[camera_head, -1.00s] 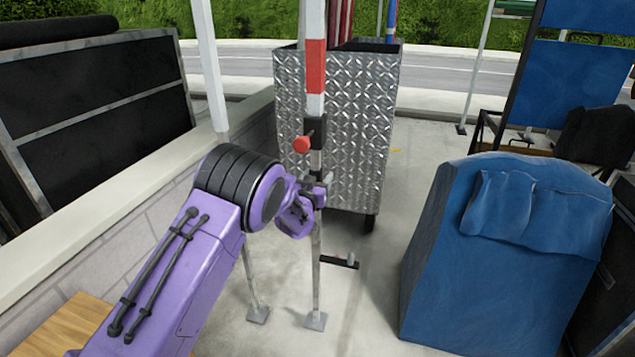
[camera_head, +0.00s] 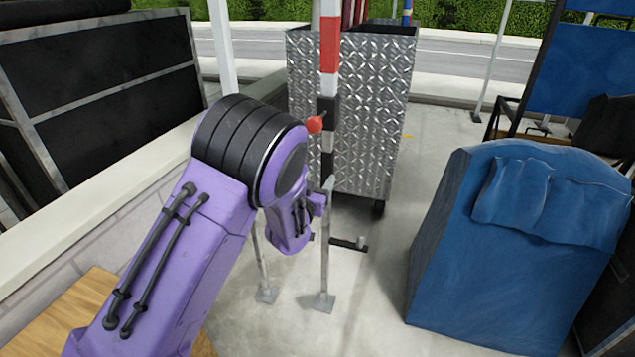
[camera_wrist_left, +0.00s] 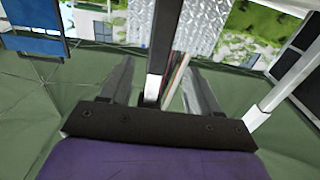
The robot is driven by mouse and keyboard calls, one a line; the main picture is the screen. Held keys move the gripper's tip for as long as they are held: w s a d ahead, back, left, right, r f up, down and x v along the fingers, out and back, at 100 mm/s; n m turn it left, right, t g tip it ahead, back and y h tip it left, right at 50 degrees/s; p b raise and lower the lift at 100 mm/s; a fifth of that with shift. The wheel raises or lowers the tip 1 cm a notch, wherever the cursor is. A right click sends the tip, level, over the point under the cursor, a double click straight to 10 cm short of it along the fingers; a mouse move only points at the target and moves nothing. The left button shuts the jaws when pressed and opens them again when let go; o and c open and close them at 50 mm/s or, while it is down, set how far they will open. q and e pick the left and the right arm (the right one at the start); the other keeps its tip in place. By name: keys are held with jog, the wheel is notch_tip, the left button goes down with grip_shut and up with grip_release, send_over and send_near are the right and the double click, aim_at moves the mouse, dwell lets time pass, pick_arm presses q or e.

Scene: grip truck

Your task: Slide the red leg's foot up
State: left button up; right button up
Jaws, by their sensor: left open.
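The red leg is a red-and-white banded pole (camera_head: 330,60) standing upright in front of the metal box. A black clamp with a red knob (camera_head: 315,123) sits on it. Below, a thin grey tube runs down to a flat foot plate (camera_head: 320,302) on the ground. My left gripper (camera_head: 326,197) is at the lower tube, below the clamp, partly hidden by my wrist. In the left wrist view my open gripper (camera_wrist_left: 160,85) has one finger on each side of the leg (camera_wrist_left: 162,40); contact is not clear. My right gripper is not seen.
A diamond-plate metal box (camera_head: 375,100) on wheels stands right behind the leg. Another pole's foot plate (camera_head: 266,295) is to its left. A blue covered block (camera_head: 500,240) stands at right. A low wall (camera_head: 120,210) runs along the left.

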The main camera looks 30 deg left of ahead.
pick_arm(q)
jog(key=shift+f, duration=0.1)
dwell(0.3)
jog(key=s+d+f+n+g+p, duration=0.25)
jog(key=s+f+g, duration=0.45)
jog(key=s+f, duration=1)
jog(key=s+d+f+g+p, duration=0.1)
jog(key=s+f+g, duration=0.1)
jog(key=s, duration=0.6)
jog(key=s+d+f+n+g+p, duration=0.1)
jog(key=s+f+g, duration=0.1)
jog(key=s+f, duration=0.2)
jog(key=s+d+f+g+h+p, duration=0.1)
jog(key=s+f+g, duration=0.2)
jog(key=s, duration=0.8)
jog(key=shift+s+d+f, duration=0.25)
jog(key=shift+s+d, duration=0.1)
jog(key=shift+d, duration=0.05)
